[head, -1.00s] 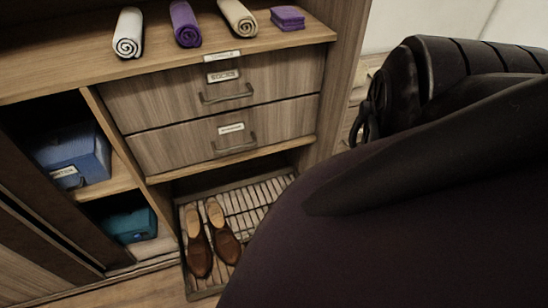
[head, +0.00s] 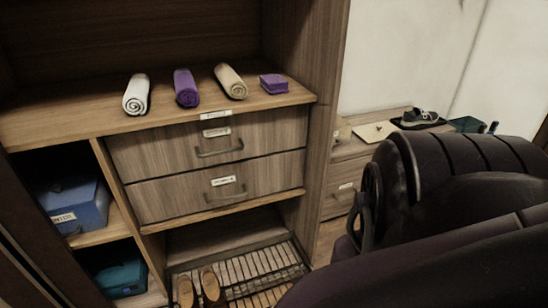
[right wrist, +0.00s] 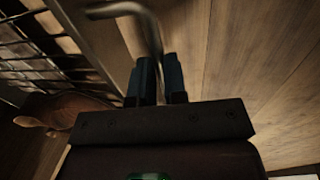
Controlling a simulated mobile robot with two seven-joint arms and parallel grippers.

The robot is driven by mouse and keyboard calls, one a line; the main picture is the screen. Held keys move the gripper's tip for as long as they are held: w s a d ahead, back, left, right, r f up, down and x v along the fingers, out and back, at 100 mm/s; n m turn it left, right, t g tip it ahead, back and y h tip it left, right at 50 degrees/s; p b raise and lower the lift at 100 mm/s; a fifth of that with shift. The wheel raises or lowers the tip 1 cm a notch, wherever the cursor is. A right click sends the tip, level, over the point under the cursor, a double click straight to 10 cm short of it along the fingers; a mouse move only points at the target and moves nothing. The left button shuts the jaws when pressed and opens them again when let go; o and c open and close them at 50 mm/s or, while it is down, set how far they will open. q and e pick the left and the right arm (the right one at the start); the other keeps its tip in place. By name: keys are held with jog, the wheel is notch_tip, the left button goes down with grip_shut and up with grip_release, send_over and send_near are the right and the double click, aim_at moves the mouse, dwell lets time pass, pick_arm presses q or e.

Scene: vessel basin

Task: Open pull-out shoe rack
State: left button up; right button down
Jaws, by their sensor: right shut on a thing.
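The pull-out shoe rack (head: 240,270), a slatted dark metal frame, extends from the low opening under the drawers; its front is cut off in the head view. A pair of brown shoes (head: 198,285) stands on its left side. In the right wrist view, my right gripper (right wrist: 159,62) is shut on a bent metal bar handle (right wrist: 148,22) beside the rack's grid (right wrist: 42,45). A brown shoe (right wrist: 65,108) shows there too. My right gripper is hidden in the head view behind my own dark body and arm. My left gripper is not in view.
Two closed drawers (head: 215,165) sit above the rack. Rolled towels (head: 186,88) lie on the shelf above. A blue box (head: 77,203) and a teal box (head: 120,275) fill the left compartments. A low cabinet (head: 345,175) stands to the right.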

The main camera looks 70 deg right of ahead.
jog(key=c, duration=1.2)
grip_release()
jog(key=shift+o, duration=0.2)
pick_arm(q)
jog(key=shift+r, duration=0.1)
pick_arm(e)
jog(key=shift+r, duration=0.1)
